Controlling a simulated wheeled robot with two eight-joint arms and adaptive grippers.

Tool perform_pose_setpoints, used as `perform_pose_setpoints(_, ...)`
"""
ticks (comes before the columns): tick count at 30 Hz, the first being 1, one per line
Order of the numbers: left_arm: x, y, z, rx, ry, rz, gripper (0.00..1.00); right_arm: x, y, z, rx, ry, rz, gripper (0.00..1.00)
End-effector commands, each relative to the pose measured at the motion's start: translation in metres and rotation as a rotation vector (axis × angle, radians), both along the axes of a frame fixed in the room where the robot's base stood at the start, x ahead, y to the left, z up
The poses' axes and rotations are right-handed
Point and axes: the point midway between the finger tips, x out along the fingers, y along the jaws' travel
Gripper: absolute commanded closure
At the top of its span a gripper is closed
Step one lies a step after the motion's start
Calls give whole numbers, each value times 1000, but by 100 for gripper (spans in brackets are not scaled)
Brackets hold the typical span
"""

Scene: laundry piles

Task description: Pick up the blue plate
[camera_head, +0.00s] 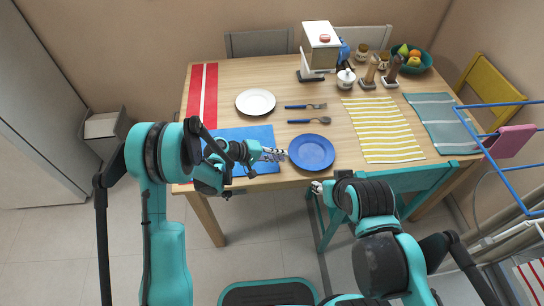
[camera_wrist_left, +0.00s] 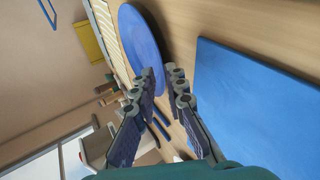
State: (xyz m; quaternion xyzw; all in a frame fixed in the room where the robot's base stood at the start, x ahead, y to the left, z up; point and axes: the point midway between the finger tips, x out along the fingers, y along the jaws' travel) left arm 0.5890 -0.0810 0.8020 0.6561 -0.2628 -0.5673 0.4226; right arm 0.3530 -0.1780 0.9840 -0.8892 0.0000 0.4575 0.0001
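The blue plate (camera_head: 311,152) lies on the wooden table near its front edge; it also shows in the left wrist view (camera_wrist_left: 140,45). My left gripper (camera_head: 284,155) is just left of the plate's rim, over the table.
A blue mat (camera_head: 262,169) lies under my left gripper. A white plate (camera_head: 255,102), a fork (camera_head: 306,106) and a spoon (camera_head: 310,121) lie behind. A yellow striped cloth (camera_head: 381,130) is to the right. A teal chair (camera_head: 405,181) stands at the front edge.

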Motion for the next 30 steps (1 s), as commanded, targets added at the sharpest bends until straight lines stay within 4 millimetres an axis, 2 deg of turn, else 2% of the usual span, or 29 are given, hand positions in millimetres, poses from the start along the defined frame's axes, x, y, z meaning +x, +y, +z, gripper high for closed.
perform_pose_setpoints(3, 3, -16, -12, 1, -1, -3, 88, 0, 0, -8, 0, 0, 0, 60)
perform_pose_setpoints(9, 8, -30, -20, 1, 0, -1, 88, 0, 0, -12, 0, 0, 0, 60)
perform_pose_setpoints(19, 9, -33, -21, 1, -1, -1, 88, 0, 0, -12, 0, 0, 0, 60)
perform_pose_setpoints(20, 9, -33, -21, 1, -1, -1, 90, 0, 0, -12, 0, 0, 0, 60)
perform_pose_setpoints(21, 9, -33, -21, 1, -1, -1, 100, 0, 0, -12, 0, 0, 0, 60)
perform_pose_setpoints(30, 8, -33, -21, 1, -1, -1, 100, 0, 0, -12, 0, 0, 0, 60)
